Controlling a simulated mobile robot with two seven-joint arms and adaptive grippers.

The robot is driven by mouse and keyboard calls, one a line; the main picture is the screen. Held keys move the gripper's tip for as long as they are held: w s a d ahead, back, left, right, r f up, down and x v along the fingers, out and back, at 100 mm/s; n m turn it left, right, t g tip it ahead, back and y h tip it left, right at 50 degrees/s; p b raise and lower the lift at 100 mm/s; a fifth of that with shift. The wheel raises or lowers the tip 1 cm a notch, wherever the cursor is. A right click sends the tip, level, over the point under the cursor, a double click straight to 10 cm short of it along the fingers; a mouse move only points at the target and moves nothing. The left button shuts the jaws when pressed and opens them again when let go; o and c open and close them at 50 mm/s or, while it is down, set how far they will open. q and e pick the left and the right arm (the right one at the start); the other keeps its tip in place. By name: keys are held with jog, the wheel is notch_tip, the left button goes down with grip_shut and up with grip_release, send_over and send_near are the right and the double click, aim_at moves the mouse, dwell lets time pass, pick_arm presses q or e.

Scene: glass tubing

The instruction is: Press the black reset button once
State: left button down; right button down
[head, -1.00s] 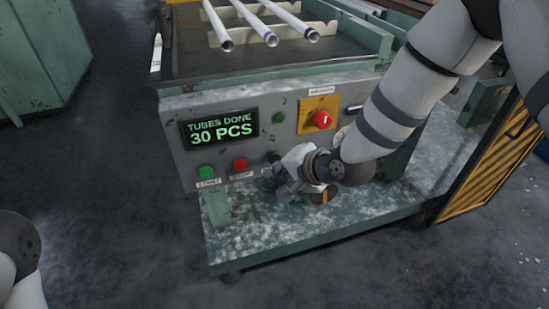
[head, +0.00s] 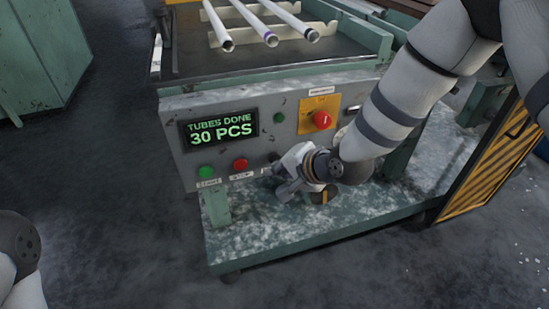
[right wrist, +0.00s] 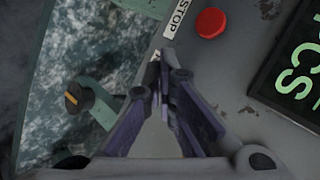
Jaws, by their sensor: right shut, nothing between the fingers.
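A small black button (head: 273,157) shows on the grey control panel (head: 184,165), right of the red button, just above my right gripper in the head view. I take it for the reset button. My right gripper (head: 280,180) is shut and empty, close in front of the panel. In the right wrist view, its fingertips (right wrist: 160,58) are together over a white label beside the STOP label, and the black button is hidden or not distinguishable. I cannot tell whether the fingers touch the panel. My left gripper is out of view.
The panel carries a green button (head: 206,172), a red stop button (head: 240,164), a red knob on a yellow plate (head: 321,120) and a display (head: 219,130) reading 30 PCS. Glass tubes (head: 257,24) lie above.

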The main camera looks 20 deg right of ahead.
jog(key=shift+w, duration=0.3)
jog(key=shift+w, duration=0.5)
dwell(0.7)
jog(key=shift+s+r, duration=0.1)
jog(key=shift+s+p, duration=0.35)
jog(key=shift+s, duration=0.45)
